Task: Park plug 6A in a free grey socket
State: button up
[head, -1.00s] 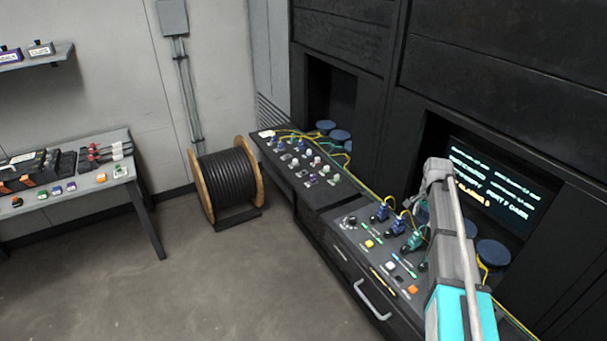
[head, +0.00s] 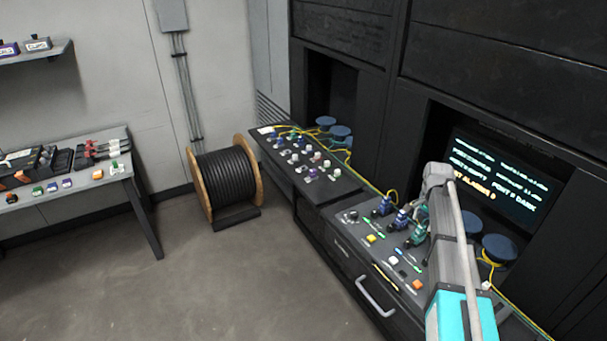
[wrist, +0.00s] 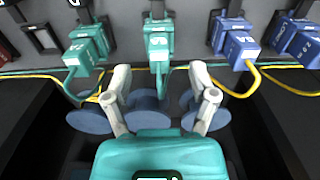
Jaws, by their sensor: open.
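In the wrist view my gripper (wrist: 160,74) is open and empty. Its two fingers stand on either side of the cable end of a green plug (wrist: 158,43), which sits upright in the panel. The mark on that plug looks like a 6, but I cannot read it surely. A second green plug (wrist: 84,48) is to its left. Blue plugs (wrist: 238,44) are to the right. In the head view, blue plugs (head: 382,206) and a green plug (head: 415,237) stand on the near console; my arm hides part of it. I cannot tell which socket is a free grey one.
Yellow and green cables (wrist: 262,82) run behind the plugs. Blue round spools (head: 499,248) stand in the recess by the lit screen (head: 495,180). A farther console (head: 318,187) holds several small plugs. A cable reel (head: 228,178) stands on the floor; the floor before it is clear.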

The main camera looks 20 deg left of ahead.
aim_at(422, 226)
jog(key=shift+f+b, duration=1.5)
jog(key=shift+f, duration=0.35)
grip_shut()
jog(key=shift+r, duration=0.2)
jog(key=shift+r+p, duration=2.75)
jog(key=shift+p, duration=0.25)
jog(key=shift+r, duration=0.1)
